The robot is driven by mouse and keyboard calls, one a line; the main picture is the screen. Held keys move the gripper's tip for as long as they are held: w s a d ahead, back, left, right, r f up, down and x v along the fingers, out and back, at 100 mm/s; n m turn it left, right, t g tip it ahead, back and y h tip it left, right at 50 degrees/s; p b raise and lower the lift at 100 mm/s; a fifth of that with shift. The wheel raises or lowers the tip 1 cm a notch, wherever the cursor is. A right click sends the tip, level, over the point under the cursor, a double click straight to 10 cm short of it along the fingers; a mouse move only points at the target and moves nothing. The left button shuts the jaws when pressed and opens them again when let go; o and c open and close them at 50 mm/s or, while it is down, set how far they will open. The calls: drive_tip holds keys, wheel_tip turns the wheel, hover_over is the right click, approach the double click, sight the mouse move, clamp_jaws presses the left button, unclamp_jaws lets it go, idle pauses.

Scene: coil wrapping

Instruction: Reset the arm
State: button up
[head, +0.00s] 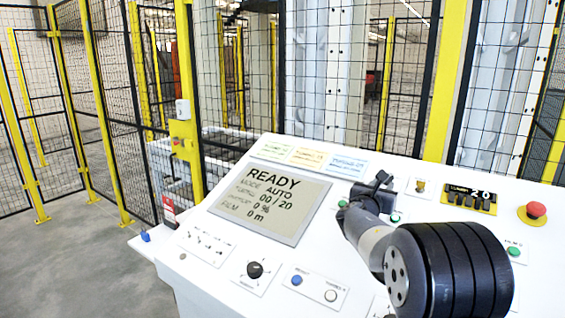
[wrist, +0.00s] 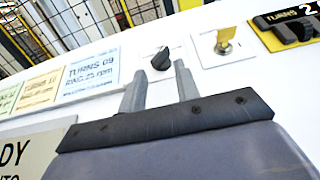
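My gripper (head: 376,190) is over the upper middle of the white control panel (head: 228,262) in the head view, with my arm reaching in from the lower right. In the wrist view my gripper (wrist: 156,75) has its two grey fingers apart, with nothing held between them. A black knob (wrist: 160,58) on the panel shows just beyond and between the fingertips. Whether the fingers touch it cannot be told. In the head view my gripper covers the panel at that place.
The panel carries a screen reading READY (head: 266,203), a black selector (head: 255,269), a red emergency button (head: 536,210), a key switch (head: 420,186) and a black TURNS counter (head: 470,198). Yellow-framed mesh fencing (head: 112,110) stands behind. Open floor (head: 80,265) lies at left.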

drive_tip(key=shift+b+v, duration=0.55)
drive_tip(key=shift+v, duration=2.15)
